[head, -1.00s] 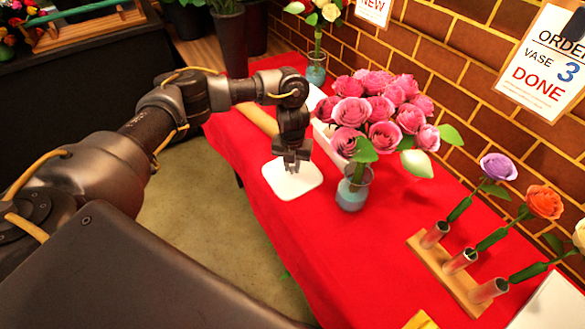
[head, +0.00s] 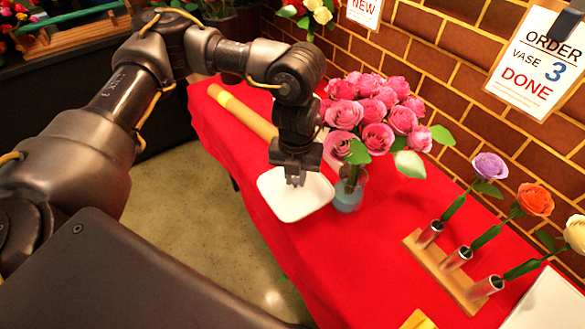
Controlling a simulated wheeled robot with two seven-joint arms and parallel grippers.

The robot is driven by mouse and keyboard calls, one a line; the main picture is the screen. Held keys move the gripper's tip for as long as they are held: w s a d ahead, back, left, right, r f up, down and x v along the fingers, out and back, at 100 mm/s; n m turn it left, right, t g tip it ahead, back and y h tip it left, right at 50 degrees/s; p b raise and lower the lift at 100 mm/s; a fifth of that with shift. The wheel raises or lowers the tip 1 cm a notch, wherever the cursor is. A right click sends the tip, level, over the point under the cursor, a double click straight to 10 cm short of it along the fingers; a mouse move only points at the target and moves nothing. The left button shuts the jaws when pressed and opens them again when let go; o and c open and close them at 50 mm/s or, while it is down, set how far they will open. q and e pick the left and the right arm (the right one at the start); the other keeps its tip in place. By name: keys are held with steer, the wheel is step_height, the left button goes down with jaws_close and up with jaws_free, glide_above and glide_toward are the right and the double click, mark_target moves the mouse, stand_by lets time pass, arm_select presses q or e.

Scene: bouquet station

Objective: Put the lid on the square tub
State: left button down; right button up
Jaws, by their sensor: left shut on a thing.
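The lid (head: 292,208) is a white rounded square plate near the table's front edge, left of the pink bouquet's vase. My left gripper (head: 295,180) points down and is shut on the top of the lid near its far side. The lid looks raised over the red cloth, but I cannot tell how high. I cannot make out the square tub; it may be hidden behind my arm or under the lid. My right gripper is not in view.
A glass vase (head: 348,197) with pink roses (head: 376,112) stands close to the lid's right. A wooden rack (head: 449,272) with metal tubes and single flowers stands farther right. A tan roll (head: 243,111) lies left. Red cloth (head: 330,258) is clear in front.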

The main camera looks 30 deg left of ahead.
mark_target(285, 183)
arm_select(q)
steer(key=shift+s+d+r, duration=0.2)
steer(key=shift+s+d, duration=0.1)
steer(key=shift+s, duration=0.15)
steer(key=n, duration=0.4)
steer(key=a+r+n, duration=0.1)
steer(key=n, duration=0.1)
steer(key=shift+w+r+n, duration=0.1)
steer(key=shift+w+n, duration=0.1)
steer(key=shift+n, duration=0.2)
steer(key=n, duration=0.3)
steer(key=a+r+n, duration=0.1)
steer(key=n, duration=0.6)
steer(key=shift+w+a+r, duration=0.1)
steer(key=shift+a+r, duration=0.25)
steer(key=shift+r, duration=0.05)
steer(key=n, duration=0.5)
steer(key=shift+a+r+n, duration=0.3)
steer(key=shift+a+r, duration=0.05)
steer(key=shift+r, duration=0.05)
